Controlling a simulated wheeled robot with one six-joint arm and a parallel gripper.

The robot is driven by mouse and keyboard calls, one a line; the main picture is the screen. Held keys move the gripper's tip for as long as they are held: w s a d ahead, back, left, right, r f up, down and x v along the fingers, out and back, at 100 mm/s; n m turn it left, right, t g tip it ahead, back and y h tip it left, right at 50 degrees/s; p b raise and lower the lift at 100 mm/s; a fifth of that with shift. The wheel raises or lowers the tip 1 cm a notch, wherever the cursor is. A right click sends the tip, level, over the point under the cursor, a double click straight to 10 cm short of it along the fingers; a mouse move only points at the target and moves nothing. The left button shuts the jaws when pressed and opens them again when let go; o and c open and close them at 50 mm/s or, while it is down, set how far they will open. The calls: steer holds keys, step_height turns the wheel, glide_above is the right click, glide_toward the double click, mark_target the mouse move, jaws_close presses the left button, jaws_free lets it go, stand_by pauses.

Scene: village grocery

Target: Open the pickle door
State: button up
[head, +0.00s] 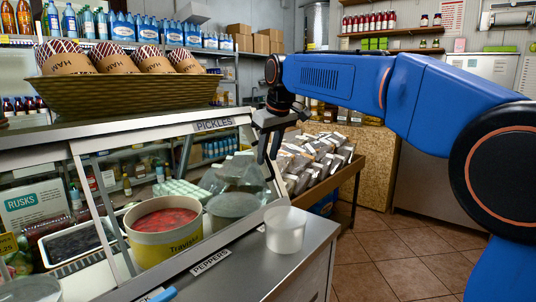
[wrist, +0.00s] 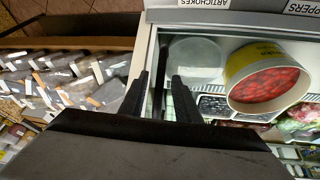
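The pickle door is the glazed, slanted panel of the counter case, with a pale frame and a PICKLES label (head: 213,124) on its top rail. It looks closed, though the clear glass makes this hard to tell. My gripper (head: 269,153) is at the door's upper right corner, fingers pointing down. In the wrist view my gripper (wrist: 162,92) has its two dark fingers apart, with a thin dark upright bar (wrist: 158,75) showing between them. I cannot tell whether either finger touches it.
Inside the case are a yellow tub (head: 163,236) of red food and a grey-lidded tub (head: 231,212). A translucent cup (head: 285,230) stands on the front ledge. A wicker basket (head: 128,92) sits on top. A bin of packets (head: 308,160) is close at right; tiled floor (head: 400,250) is clear.

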jaws_close()
steer(key=shift+s, duration=0.1)
steer(key=s+a, duration=1.1)
steer(key=s, duration=0.3)
steer(key=s+a, duration=1.2)
steer(key=s, duration=0.3)
steer(key=shift+s, duration=0.2)
jaws_free()
